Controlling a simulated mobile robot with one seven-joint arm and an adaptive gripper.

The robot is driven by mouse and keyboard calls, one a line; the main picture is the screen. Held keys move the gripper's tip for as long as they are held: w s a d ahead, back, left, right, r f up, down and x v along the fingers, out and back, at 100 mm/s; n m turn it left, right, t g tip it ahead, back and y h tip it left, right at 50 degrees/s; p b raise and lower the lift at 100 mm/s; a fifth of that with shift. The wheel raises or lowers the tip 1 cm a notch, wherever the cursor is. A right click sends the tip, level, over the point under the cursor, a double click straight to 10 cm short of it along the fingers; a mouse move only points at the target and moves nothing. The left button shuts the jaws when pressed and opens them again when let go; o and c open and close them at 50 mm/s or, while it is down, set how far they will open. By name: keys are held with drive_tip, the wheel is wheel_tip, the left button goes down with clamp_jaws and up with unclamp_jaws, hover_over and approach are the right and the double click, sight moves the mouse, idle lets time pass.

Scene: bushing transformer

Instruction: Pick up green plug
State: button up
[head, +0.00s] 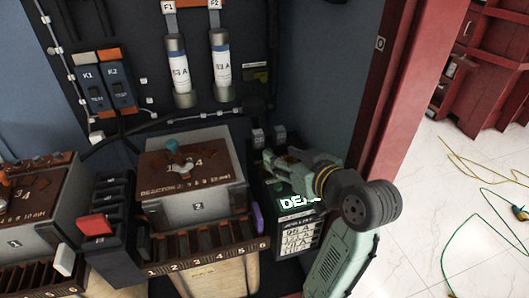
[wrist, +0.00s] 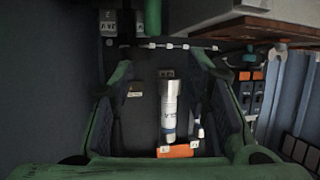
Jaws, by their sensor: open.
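My gripper (head: 283,163) is at the end of my pale green arm, in front of the dark panel right of the middle transformer. In the wrist view its two dark-padded fingers (wrist: 163,75) stand wide apart, with no object held between them. A narrow green piece, possibly the green plug (wrist: 152,17), shows at the top edge of the wrist view, beyond the fingertips and beside two small grey label tags (wrist: 108,22). I cannot clearly pick it out in the head view, where my gripper covers part of that area.
The middle transformer box (head: 197,208) with a brown top stands left of my gripper. A purple piece (head: 257,218) sits on its right. A black meter box (head: 297,238) is below my gripper. Fuse cylinders (head: 220,63) hang above. A red frame (head: 400,100) stands to the right.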

drive_tip(key=shift+s+d+f, duration=0.15)
drive_tip(key=shift+d+f, duration=0.2)
drive_tip(key=shift+d, duration=0.1)
drive_tip(key=shift+f+g, duration=0.2)
drive_tip(key=shift+g, duration=0.1)
drive_tip(key=x, duration=0.3)
drive_tip(key=p+x, duration=0.1)
drive_tip(key=x, duration=0.3)
drive_tip(key=p+x, duration=0.1)
drive_tip(key=x, duration=0.2)
drive_tip(key=shift+w+d+f, duration=0.1)
drive_tip(key=shift+w, duration=0.3)
clamp_jaws()
